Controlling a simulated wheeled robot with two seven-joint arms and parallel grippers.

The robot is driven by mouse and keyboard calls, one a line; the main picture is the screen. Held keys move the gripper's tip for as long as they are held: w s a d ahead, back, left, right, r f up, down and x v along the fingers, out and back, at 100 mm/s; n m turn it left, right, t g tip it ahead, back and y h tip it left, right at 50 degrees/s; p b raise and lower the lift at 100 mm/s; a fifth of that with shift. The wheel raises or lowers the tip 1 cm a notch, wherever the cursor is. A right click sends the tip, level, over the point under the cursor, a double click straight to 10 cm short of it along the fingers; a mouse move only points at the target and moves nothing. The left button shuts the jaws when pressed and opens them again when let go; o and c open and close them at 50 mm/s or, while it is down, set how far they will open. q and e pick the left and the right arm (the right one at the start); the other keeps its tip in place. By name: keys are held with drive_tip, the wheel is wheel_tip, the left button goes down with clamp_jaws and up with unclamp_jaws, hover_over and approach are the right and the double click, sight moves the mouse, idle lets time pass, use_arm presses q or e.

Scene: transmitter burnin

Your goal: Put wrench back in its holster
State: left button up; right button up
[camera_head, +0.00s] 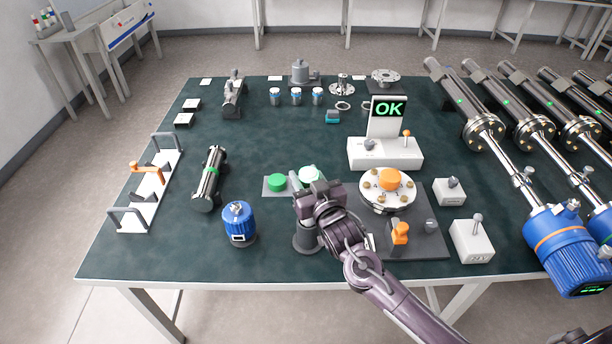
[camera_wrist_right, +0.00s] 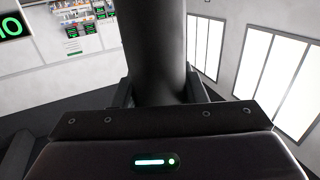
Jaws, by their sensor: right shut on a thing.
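My right gripper (camera_head: 318,196) is over the front middle of the table. It is shut on a dark cylindrical shaft, likely the wrench (camera_wrist_right: 155,45), which stands between the fingers in the right wrist view and runs out of the top of the picture. Directly below the gripper in the head view is a dark grey round stand (camera_head: 306,240), which looks like the holster. The gripper hides its top, and I cannot tell whether the wrench is inside it or above it. My left gripper is not in view.
A flange with an orange cap (camera_head: 390,180) and an orange clamp (camera_head: 400,234) stand to the right. The table's front left is clear.

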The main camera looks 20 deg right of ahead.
drive_tip(key=shift+f+b, duration=0.6)
drive_tip(key=shift+f, duration=0.6)
drive_tip(key=o, duration=0.8)
drive_tip(key=shift+s, duration=0.1)
drive_tip(key=o, duration=0.3)
drive_tip(key=shift+f, duration=0.1)
drive_tip(key=shift+f+b, duration=0.2)
drive_tip(key=shift+b, duration=0.1)
drive_tip(key=s, duration=0.2)
drive_tip(key=s+b, duration=0.1)
drive_tip(key=s, duration=0.4)
drive_tip(key=shift+s+d+r, duration=0.25)
drive_tip(key=shift+s+d, duration=0.05)
drive_tip(key=shift+d, duration=0.1)
